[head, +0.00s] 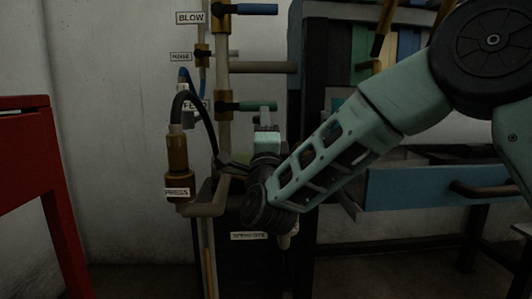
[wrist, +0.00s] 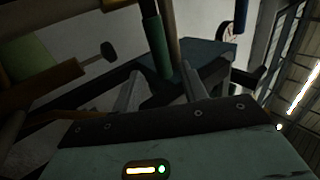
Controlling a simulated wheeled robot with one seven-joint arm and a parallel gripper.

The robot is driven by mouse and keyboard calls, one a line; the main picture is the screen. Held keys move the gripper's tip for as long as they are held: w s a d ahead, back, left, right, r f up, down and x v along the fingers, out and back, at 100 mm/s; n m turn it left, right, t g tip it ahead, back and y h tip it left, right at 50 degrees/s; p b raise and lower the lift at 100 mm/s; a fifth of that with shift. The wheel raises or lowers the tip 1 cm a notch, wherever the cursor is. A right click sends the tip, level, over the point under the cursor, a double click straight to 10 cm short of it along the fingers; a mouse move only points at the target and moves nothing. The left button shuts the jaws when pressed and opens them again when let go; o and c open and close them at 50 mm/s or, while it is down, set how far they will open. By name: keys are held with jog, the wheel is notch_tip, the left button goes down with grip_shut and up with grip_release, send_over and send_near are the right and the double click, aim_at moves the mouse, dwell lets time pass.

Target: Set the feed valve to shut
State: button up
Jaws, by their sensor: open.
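The feed valve has a green lever (head: 247,106) that points right, level, across its upright brass-coloured pipe (head: 223,75). The FEED label (head: 193,105) beside it is partly hidden by a dark hose. My gripper (head: 266,112) is at the lever's outer end, pointing up. In the wrist view my gripper (wrist: 160,84) is open, its two pale fingers apart. The green lever (wrist: 157,45) shows there with its end between the fingers in the picture. I cannot tell whether either finger touches it.
A blue lever (head: 256,9) by the BLOW label (head: 190,18) is above. A smaller valve (head: 203,55) and a black hose (head: 200,100) are at left. A red stand (head: 25,105) is far left. A blue drawer (head: 420,187) is at right.

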jog(key=p+v, duration=0.1)
jog(key=v, duration=0.9)
jog(key=shift+s+f, duration=0.2)
jog(key=shift+s, duration=0.05)
jog(key=a+n+g+y+p, duration=0.3)
jog(key=a+n+g+y, duration=0.4)
jog(key=n, duration=0.3)
jog(key=s+f+n+g+y+p, duration=0.25)
jog(key=s+f+n+g, duration=0.25)
jog(key=s+n+g, duration=0.35)
jog(key=s+d+f+n+g+h+p, duration=0.15)
jog(key=s+d+n+g+h, duration=0.3)
jog(key=s+d, duration=0.45)
jog(key=s+d+f+n+g+h+p, duration=0.1)
jog(key=s+d+n+g+h+p, duration=0.35)
jog(key=s, duration=0.75)
notch_tip(320, 180, up, 38)
jog(key=d+m+y+p, duration=0.1)
jog(key=d+p, duration=0.1)
jog(key=p, duration=3.4)
jog(key=shift+w+d+f, duration=0.2)
jog(key=shift+d, duration=0.05)
